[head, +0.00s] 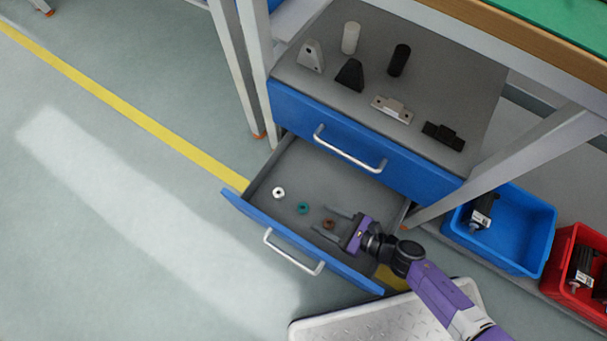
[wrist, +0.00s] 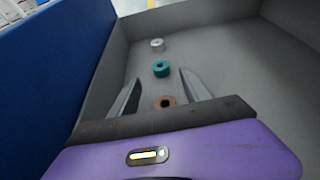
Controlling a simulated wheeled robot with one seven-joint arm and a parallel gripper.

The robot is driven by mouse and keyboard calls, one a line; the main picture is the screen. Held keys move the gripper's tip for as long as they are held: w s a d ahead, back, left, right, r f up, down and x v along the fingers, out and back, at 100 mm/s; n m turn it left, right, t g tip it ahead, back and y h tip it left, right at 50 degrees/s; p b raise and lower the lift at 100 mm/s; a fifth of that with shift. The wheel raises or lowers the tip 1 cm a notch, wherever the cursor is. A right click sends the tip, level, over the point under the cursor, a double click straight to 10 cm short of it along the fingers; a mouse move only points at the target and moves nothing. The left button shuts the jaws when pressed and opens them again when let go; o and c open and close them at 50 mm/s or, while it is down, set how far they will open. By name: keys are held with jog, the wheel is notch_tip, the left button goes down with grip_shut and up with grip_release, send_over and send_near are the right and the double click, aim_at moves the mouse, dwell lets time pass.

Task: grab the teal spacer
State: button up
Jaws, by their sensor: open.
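The teal spacer (head: 303,207) lies in the open lower drawer, between a white spacer (head: 279,192) and a brown spacer (head: 328,224). In the wrist view the teal spacer (wrist: 161,68) is ahead of the fingertips, near the middle of the picture. The white spacer (wrist: 157,45) is beyond it, and the brown spacer (wrist: 166,102) is closer, between the fingers. My gripper (head: 335,224) is open and empty, reaching into the drawer from the right. It also shows in the wrist view (wrist: 160,82). Its fingers point toward the teal spacer and are apart from it.
The drawer (head: 245,207) has a blue front and grey walls close around my gripper. The shut upper drawer (head: 355,140) is above it, with several parts on the cabinet top. A blue bin (head: 515,235) and a red bin (head: 566,250) are at the right.

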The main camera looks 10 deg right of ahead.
aim_at(305, 209)
jog(key=b+x, duration=0.2)
jog(key=x, duration=0.5)
jog(key=shift+w+r, duration=0.1)
grip_shut()
